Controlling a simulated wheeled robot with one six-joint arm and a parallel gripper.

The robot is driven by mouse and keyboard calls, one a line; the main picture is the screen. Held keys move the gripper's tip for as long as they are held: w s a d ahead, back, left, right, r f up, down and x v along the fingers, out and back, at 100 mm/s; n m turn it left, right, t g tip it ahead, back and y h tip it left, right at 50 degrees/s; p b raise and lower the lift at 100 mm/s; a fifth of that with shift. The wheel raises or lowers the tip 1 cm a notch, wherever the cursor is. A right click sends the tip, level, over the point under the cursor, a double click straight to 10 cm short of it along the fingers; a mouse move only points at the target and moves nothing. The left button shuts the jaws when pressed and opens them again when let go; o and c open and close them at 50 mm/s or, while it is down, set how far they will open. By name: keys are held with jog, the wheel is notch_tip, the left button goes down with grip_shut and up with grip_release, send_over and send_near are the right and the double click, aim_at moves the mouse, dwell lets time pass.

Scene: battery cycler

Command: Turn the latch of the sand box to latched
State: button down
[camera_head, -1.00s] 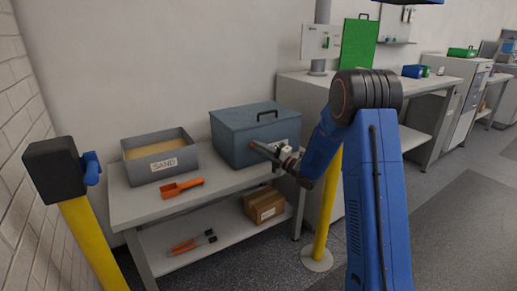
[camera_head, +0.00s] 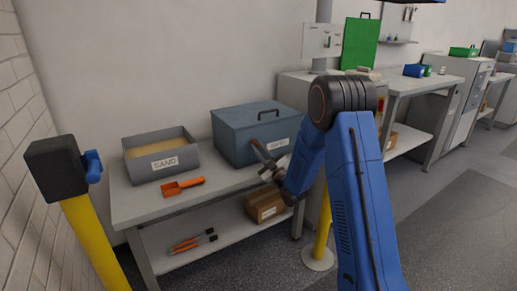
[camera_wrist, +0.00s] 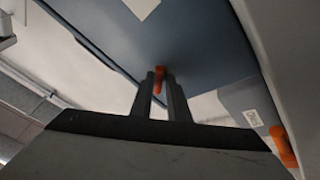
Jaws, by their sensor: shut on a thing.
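The blue-grey lidded box (camera_head: 232,148) stands on the bench, with a black lid handle and a white label on its front, partly covered by my gripper. Its orange latch (camera_wrist: 158,79) shows in the wrist view on the box front, between my fingertips. My gripper (camera_head: 257,145) reaches up to the box front from the lower right, its fingers shut on the latch. In the wrist view my gripper (camera_wrist: 158,76) holds the latch, with its lower end showing between the fingers. In the head view my fingers hide most of the latch.
An open grey bin labelled SAND (camera_head: 148,175) stands left of the box. An orange scoop (camera_head: 184,187) lies on the bench (camera_head: 128,208) in front. A cardboard box (camera_head: 265,207) and orange-handled tongs (camera_head: 192,242) lie on the shelf below. A yellow post (camera_head: 322,230) stands close by my arm.

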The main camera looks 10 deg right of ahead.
jog(key=m+h, duration=0.1)
jog(key=m, duration=0.2)
jog(key=m+t+h, duration=0.1)
jog(key=m+h, duration=0.1)
jog(key=shift+r+m, duration=0.2)
jog(key=shift+m, duration=0.2)
jog(key=shift+m+t+h, duration=0.15)
jog(key=shift+m+h, duration=0.7)
jog(key=shift+m, duration=0.6)
jog(key=shift+m+t+h, duration=0.15)
jog(key=shift+m+h, duration=0.7)
jog(key=shift+m, duration=0.9)
jog(key=c, duration=1.8)
grip_release()
jog(key=shift+d, duration=0.1)
jog(key=shift+s+f, duration=0.1)
